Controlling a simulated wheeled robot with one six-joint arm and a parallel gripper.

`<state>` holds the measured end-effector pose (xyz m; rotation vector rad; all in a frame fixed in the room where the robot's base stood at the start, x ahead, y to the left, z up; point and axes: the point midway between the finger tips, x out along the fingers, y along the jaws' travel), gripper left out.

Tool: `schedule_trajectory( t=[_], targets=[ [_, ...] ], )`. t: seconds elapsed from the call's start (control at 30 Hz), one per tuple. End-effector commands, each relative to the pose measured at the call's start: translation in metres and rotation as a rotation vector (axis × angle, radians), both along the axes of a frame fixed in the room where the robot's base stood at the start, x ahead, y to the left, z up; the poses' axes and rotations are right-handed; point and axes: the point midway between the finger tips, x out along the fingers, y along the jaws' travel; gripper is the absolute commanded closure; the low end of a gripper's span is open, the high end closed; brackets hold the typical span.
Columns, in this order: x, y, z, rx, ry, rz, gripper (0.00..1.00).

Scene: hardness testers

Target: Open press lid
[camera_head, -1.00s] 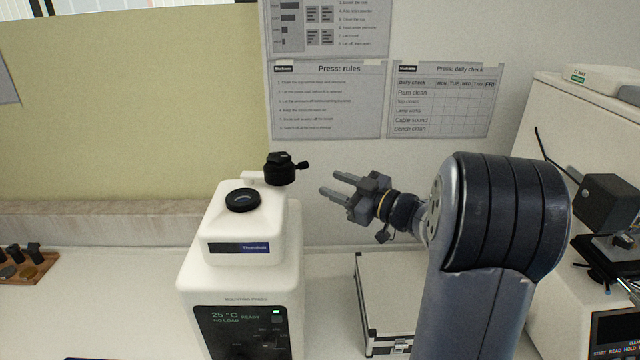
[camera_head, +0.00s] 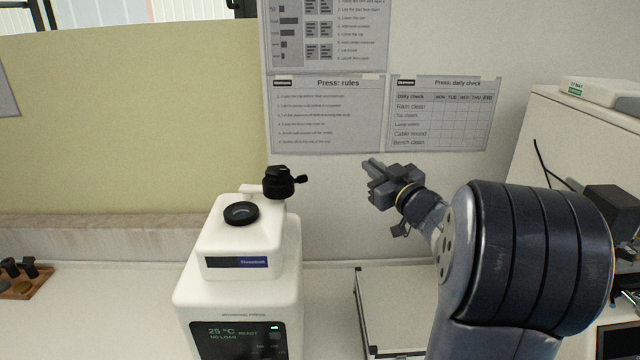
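The white press (camera_head: 240,300) stands on the bench left of centre, its display lit with "25 °C READY, NO LOAD". Its upper part (camera_head: 237,250) carries a black ring with a lens (camera_head: 241,213) on top. A black knob with a small side handle (camera_head: 280,182) sits on an arm behind it. The upper part looks lowered onto the body. My gripper (camera_head: 371,171) is in the air to the right of the black knob, apart from it, pointing left. Its fingers are seen nearly end to end, so the gap between them is unclear. Nothing shows between them.
A silver-edged case (camera_head: 400,300) lies on the bench below my arm. Another machine (camera_head: 590,140) stands at the right. A wooden rack with dark pieces (camera_head: 25,280) is at the far left. Bench space left of the press is clear.

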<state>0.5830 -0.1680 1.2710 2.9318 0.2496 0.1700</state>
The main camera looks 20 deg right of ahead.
Motion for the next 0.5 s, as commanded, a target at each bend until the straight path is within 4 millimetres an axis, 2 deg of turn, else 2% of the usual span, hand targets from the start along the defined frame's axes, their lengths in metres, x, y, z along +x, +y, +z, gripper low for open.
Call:
schedule_trajectory(
  t=[0.03, 0.13, 0.3, 0.4, 0.5],
  targets=[
    [0.003, -0.013, 0.012, 0.047, -0.007, -0.085, 0.98],
    [0.005, -0.043, 0.029, 0.178, -0.004, -0.258, 1.0],
    [-0.005, -0.077, 0.039, 0.451, 0.043, -0.489, 1.0],
    [-0.013, -0.083, 0.036, 0.637, 0.098, -0.582, 1.0],
    [-0.021, -0.077, 0.029, 0.831, 0.178, -0.64, 1.0]
  ],
)
